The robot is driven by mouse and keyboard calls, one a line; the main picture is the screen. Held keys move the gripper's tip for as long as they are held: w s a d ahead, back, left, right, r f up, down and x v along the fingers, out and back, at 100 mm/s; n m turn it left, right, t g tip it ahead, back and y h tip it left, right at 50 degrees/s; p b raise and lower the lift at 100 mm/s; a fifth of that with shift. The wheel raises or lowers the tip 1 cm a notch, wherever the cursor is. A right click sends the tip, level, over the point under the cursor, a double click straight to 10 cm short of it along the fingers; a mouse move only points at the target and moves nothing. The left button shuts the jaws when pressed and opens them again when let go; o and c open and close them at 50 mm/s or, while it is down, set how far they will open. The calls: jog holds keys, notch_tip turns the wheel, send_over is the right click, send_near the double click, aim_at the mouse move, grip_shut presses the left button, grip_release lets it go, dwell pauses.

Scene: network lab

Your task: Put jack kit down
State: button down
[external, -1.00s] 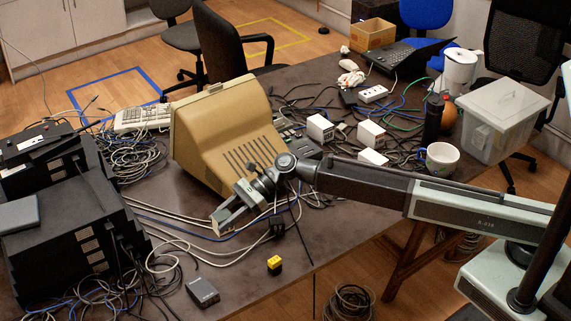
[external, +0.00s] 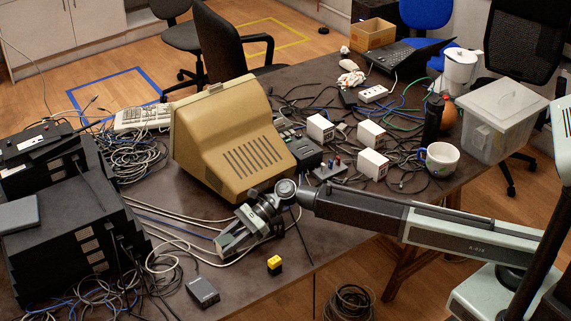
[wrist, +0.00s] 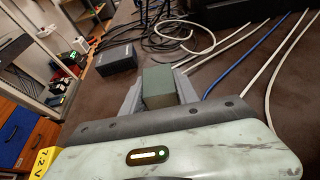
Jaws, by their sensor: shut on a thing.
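My gripper (external: 226,246) is over the front part of the brown table (external: 330,225), in front of the beige monitor (external: 225,140). It is shut on the jack kit, a small grey-green block (wrist: 158,88) that sits between the two grey fingers in the wrist view. In the external view the gripper hides most of the block. The gripper is low and near the tabletop, but I cannot tell whether the block touches it.
A dark adapter box (external: 203,291) lies toward the front, and a small yellow-and-black block (external: 274,264) lies to its right. White and blue cables (wrist: 245,50) run across the table close by. Black rack units (external: 70,235) stand at the left. Bare tabletop lies right of the gripper.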

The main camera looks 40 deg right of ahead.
jog(key=c, duration=0.9)
grip_release()
jog(key=shift+r, duration=0.2)
jog(key=p+v, duration=0.4)
jog(key=v, duration=0.7)
jog(key=shift+d+p, duration=0.25)
jog(key=shift+p, duration=0.1)
jog(key=shift+d, duration=0.25)
